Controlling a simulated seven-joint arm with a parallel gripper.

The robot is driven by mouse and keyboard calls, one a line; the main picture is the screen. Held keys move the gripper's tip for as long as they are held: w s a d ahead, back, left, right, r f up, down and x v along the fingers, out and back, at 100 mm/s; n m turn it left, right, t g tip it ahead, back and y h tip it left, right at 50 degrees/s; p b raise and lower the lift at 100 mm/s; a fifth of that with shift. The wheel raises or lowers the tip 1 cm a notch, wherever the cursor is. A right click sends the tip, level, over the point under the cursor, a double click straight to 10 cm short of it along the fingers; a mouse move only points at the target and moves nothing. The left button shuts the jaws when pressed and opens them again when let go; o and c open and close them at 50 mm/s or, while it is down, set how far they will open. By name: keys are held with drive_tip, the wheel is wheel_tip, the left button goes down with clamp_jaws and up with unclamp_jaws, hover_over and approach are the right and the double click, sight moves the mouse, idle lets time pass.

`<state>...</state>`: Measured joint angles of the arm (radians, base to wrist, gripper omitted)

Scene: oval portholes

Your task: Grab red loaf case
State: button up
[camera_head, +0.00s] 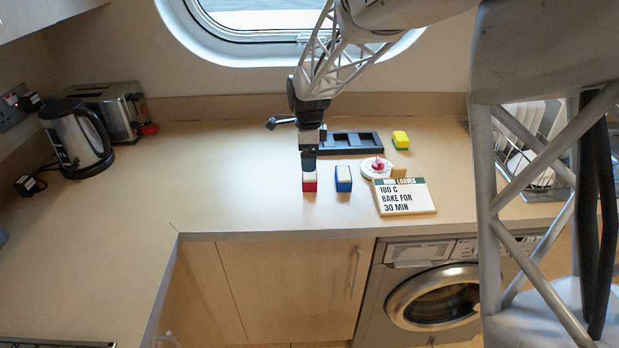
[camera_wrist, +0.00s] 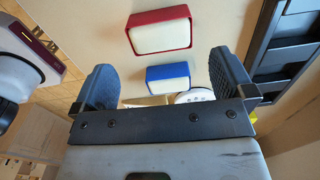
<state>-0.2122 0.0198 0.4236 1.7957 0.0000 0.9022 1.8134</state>
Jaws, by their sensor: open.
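The red loaf case (camera_head: 309,186), with a pale filling, stands on the counter in the head view, just below my gripper (camera_head: 309,158). In the wrist view the red case (camera_wrist: 160,30) lies ahead of the fingertips, near the top of the picture. My gripper (camera_wrist: 163,66) is open, its two dark fingers wide apart with nothing held between them. In the head view the gripper hides the back of the red case. I cannot tell the exact height gap.
A blue case (camera_head: 343,180) stands close to the right of the red one. A dark compartment tray (camera_head: 374,142), a yellow-green case (camera_head: 400,138), a white round timer-like object (camera_head: 370,170) and a recipe sign (camera_head: 405,197) are further right. The counter left is clear up to the kettle (camera_head: 75,135).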

sight(310, 175)
drive_tip(key=shift+f, duration=0.1)
drive_tip(key=shift+f, duration=1.2)
drive_tip(key=shift+f, duration=0.1)
drive_tip(key=shift+d+f, duration=0.15)
drive_tip(key=shift+f, duration=2.35)
drive_tip(key=shift+c, duration=0.5)
drive_tip(key=c, duration=0.7)
drive_tip(key=shift+r, duration=0.15)
